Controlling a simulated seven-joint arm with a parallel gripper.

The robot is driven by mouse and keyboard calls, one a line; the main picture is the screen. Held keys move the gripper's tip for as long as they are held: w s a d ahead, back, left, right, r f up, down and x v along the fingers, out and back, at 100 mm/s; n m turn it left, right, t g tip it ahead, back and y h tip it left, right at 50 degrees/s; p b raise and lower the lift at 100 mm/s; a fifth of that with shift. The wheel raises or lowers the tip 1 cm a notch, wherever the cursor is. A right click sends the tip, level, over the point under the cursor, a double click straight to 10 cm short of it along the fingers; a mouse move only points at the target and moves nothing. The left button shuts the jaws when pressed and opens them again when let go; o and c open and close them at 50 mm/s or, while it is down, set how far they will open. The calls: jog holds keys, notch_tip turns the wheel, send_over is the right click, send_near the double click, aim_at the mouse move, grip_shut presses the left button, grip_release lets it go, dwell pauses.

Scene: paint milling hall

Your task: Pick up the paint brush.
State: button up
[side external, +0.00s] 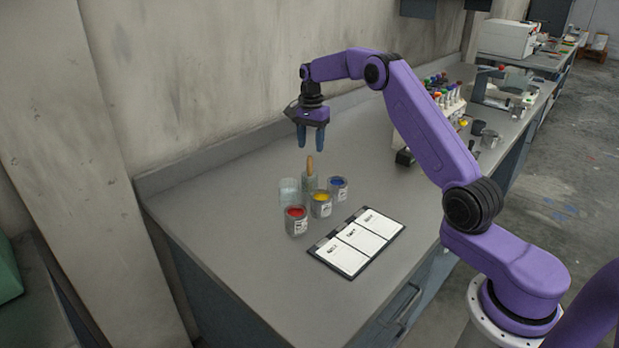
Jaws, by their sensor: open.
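The paint brush (310,166) looks to stand upright with its tan handle up; its lower end is hidden in or behind a grey cylindrical holder (309,182). My gripper (311,148) points down above the handle, with its two blue fingers apart and nothing between them. A small gap shows between the fingertips and the handle top. From this one view I cannot tell whether the fingers are exactly over the handle.
Around the holder stand a clear glass (289,191) and cans of red (296,222), yellow (321,205) and blue paint (338,189). A board with three white cards (357,242) lies in front. A rack of colourful-capped bottles (449,98) stands behind my arm. The bench's left front is clear.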

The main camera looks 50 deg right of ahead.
aim_at(310, 156)
jog(key=f, duration=0.8)
jog(key=shift+a, duration=0.3)
grip_shut()
